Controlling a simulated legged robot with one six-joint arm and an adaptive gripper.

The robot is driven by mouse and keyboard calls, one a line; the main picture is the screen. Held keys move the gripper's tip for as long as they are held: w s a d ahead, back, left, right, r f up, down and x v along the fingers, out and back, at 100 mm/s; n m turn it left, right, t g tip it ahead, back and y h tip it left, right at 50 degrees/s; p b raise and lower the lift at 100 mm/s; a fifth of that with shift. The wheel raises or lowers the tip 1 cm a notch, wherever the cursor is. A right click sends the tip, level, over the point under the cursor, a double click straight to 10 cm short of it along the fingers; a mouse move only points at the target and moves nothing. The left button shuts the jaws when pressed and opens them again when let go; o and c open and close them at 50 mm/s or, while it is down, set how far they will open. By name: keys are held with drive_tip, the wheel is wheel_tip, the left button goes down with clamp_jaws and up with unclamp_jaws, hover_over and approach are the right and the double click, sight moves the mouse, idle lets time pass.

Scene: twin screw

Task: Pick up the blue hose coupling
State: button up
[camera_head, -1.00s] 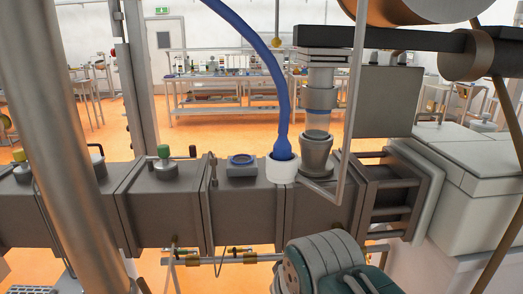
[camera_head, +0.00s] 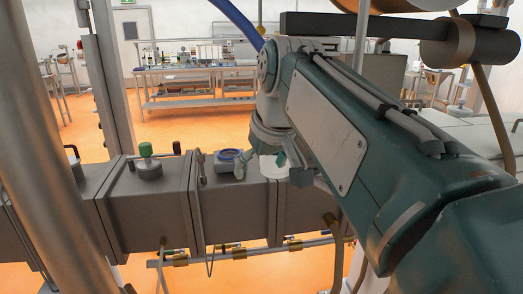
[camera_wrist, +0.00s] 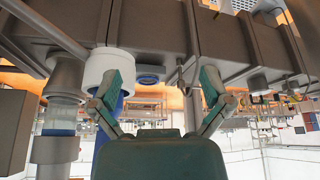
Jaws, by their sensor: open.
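The blue hose (camera_head: 236,16) comes down from the top in the head view and goes behind my arm. Its lower end and coupling are hidden there by my gripper (camera_head: 283,163). The white collar (camera_head: 267,169) under it shows only partly. In the wrist view, which looks upside down, the white collar (camera_wrist: 101,66) is at left and a blue strip of the hose (camera_wrist: 119,103) shows beside my left finger. My gripper (camera_wrist: 160,87) is open and empty, its fingers wide apart. The left finger overlaps the collar in the picture; contact cannot be told.
A blue-ringed port (camera_head: 229,155) sits on the grey duct (camera_head: 160,205), left of the collar; it shows between my fingers in the wrist view (camera_wrist: 148,79). A green-capped fitting (camera_head: 147,161) stands further left. A grey cylindrical fitting (camera_wrist: 64,82) is close beside the collar.

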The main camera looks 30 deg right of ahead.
drive_tip(key=shift+n, duration=0.4)
drive_tip(key=w+d+r, duration=0.2)
drive_tip(key=r, duration=0.1)
drive_tip(key=w+d+r, duration=0.2)
drive_tip(key=d+r, duration=0.1)
drive_tip(key=w+d+r, duration=0.2)
drive_tip(key=r, duration=0.1)
drive_tip(key=shift+d, duration=0.35)
drive_tip(key=shift+w+a+f, duration=0.15)
drive_tip(key=shift+f, duration=0.5)
drive_tip(key=shift+w+a+f, duration=0.15)
drive_tip(key=shift+f, duration=0.45)
drive_tip(key=x, duration=0.5)
drive_tip(key=shift+s+f, duration=0.15)
drive_tip(key=shift+s, duration=0.25)
drive_tip(key=c, duration=1.2)
